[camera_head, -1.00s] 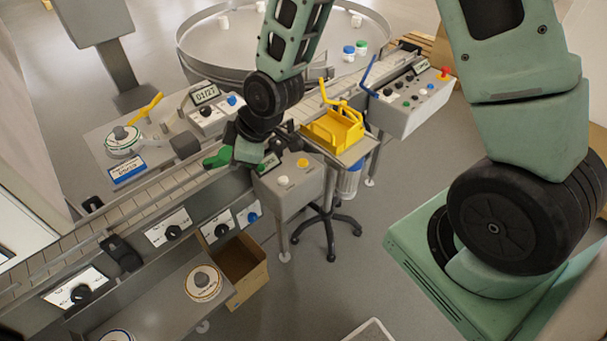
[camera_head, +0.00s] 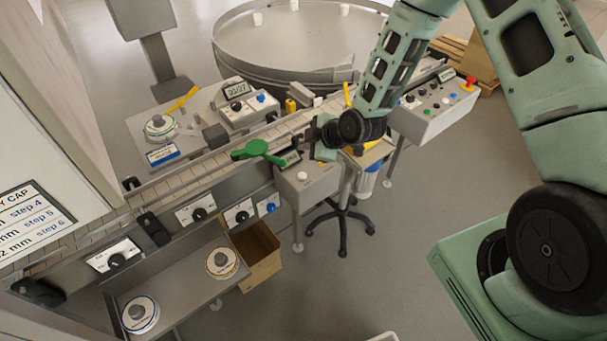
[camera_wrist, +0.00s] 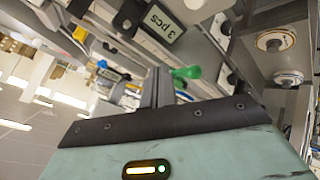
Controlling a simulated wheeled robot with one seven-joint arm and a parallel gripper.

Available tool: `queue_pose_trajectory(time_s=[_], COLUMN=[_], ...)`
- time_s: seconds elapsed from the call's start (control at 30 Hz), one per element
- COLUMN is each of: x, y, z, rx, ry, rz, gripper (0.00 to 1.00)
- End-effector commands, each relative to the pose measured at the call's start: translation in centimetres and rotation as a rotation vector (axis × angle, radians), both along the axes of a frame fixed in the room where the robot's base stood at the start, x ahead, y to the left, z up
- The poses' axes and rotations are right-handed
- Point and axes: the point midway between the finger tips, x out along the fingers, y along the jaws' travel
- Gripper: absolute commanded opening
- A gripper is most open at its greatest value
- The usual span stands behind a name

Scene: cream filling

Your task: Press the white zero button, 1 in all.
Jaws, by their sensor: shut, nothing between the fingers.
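The white button (camera_head: 302,176) is on top of the small grey box (camera_head: 318,187) in front of the conveyor, in the head view. A small display (camera_head: 288,159) stands at the back of this box; in the wrist view a display (camera_wrist: 163,22) reads "3 pcs". My gripper (camera_head: 322,150) is above and just behind the box, right of the white button and apart from it. Its fingertips are hard to make out in the head view. In the wrist view my gripper (camera_wrist: 158,78) has its fingers together with nothing held. I cannot pick out the white button in the wrist view.
A green paddle-like handle (camera_head: 257,150) lies over the conveyor edge left of my gripper. The conveyor (camera_head: 190,180) runs diagonally behind the box. A yellow holder, partly hidden by my arm, is to the right. A cardboard box (camera_head: 262,265) and stool (camera_head: 342,215) are below.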

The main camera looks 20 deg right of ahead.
Motion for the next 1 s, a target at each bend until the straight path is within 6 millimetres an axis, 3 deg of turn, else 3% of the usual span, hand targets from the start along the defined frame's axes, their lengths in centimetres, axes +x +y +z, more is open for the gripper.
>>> queue_pose_trajectory(time_s=[0.27,0.7,1.0], x=[-0.1,0.0,0.0], y=[0.0,0.0,0.0], z=[-1.8,-7.8,-8.8], rx=[0.002,0.000,0.000], ry=[0.004,0.001,0.001], rz=[-0.002,0.001,0.001], gripper=[0.00,0.00,0.00])
